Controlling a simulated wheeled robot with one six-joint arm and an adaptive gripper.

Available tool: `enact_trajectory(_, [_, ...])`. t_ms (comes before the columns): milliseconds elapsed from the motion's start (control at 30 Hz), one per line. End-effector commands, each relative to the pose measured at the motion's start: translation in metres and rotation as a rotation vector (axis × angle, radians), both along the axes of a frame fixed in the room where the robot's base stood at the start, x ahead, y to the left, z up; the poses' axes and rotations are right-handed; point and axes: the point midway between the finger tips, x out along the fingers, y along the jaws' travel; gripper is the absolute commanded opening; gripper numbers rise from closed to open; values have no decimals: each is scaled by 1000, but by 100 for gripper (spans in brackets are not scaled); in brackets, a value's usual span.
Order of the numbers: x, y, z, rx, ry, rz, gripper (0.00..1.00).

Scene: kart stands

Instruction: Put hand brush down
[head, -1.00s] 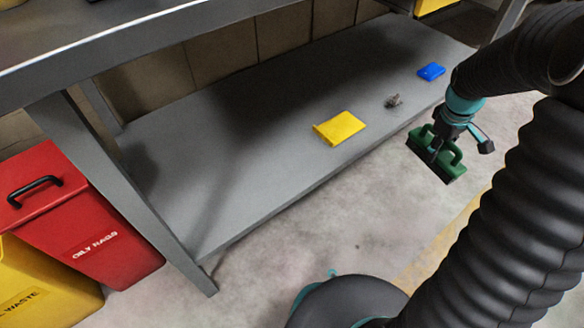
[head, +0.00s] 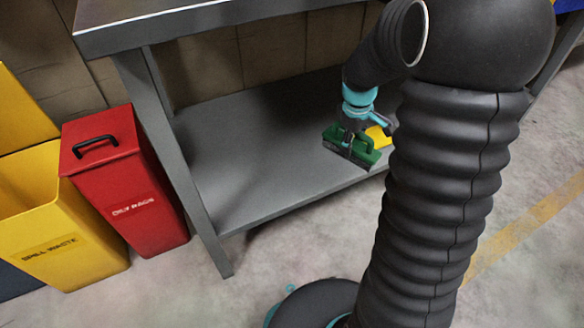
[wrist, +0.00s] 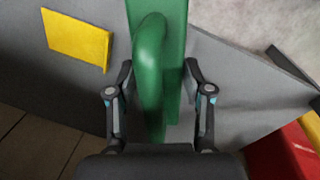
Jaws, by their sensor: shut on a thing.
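The green hand brush (head: 363,153) is held in my gripper (head: 353,128), in front of or over the front edge of the grey lower shelf (head: 240,150). In the wrist view my gripper (wrist: 160,95) has its two fingers on either side of the brush's green handle (wrist: 152,65). The brush (wrist: 176,30) runs away from the gripper, with the grey shelf surface (wrist: 70,85) behind it. I cannot tell how high the brush is above the shelf. Part of the shelf's right side is hidden by my arm.
A yellow flat thing (head: 379,136) lies on the shelf just behind the brush; it also shows in the wrist view (wrist: 77,39). A red oily rags bin (head: 125,185) and a yellow spill waste bin (head: 70,225) stand left of the bench leg (head: 180,165). The shelf's left part is clear.

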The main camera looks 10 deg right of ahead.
Motion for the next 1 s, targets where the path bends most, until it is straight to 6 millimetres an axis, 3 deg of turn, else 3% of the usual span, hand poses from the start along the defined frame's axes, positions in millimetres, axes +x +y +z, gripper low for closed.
enact_trajectory(533, [53, 85, -60, 0, 2, 10, 18])
enact_trajectory(833, [62, 98, -73, 0, 1, 5, 18])
enact_trajectory(1000, [61, 97, -96, 0, 3, 5, 18])
